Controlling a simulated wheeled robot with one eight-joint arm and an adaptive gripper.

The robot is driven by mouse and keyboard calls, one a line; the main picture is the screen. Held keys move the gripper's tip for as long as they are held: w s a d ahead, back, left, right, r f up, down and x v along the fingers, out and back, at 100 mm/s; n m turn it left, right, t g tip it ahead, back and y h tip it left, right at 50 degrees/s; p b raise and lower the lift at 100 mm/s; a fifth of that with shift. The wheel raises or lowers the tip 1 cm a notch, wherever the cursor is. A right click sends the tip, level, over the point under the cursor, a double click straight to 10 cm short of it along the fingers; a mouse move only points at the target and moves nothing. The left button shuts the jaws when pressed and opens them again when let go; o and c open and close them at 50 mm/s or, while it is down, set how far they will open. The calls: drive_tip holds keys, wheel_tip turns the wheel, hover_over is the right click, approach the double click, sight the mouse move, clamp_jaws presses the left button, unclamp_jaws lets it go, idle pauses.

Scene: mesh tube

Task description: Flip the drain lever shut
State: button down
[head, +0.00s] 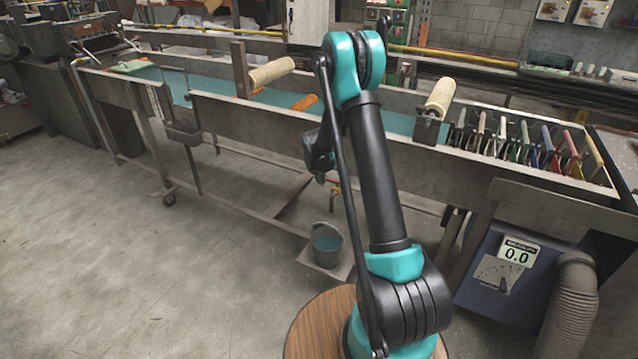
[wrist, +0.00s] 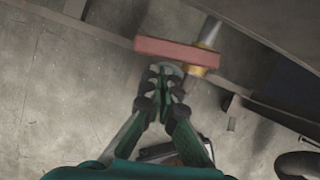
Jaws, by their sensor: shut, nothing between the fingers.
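The drain lever (wrist: 172,51) is a flat red bar in the wrist view, lying crosswise to a short pale pipe (wrist: 209,32). A brass valve body (wrist: 203,70) shows under its right end. My gripper (wrist: 168,74) is shut and empty, its fingertips just below the lever's middle in the picture. I cannot tell whether they touch it. In the head view a small red and yellow valve (head: 334,184) hangs under the trough (head: 290,122), right beside my gripper (head: 320,179). My arm partly covers this area.
A grey bucket (head: 327,243) with teal liquid stands below the valve. Trough legs and braces (head: 287,196) frame the space. A blue box with a 0.0 display (head: 515,254) and a ribbed hose (head: 570,310) stand at right. The floor at left is clear.

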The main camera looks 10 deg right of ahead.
drive_tip(key=shift+w+d, duration=0.1)
drive_tip(key=shift+w, duration=0.15)
drive_tip(key=shift+w+d+r+m, duration=0.1)
drive_tip(key=shift+w+d+m, duration=0.15)
drive_tip(key=shift+w+m, duration=0.5)
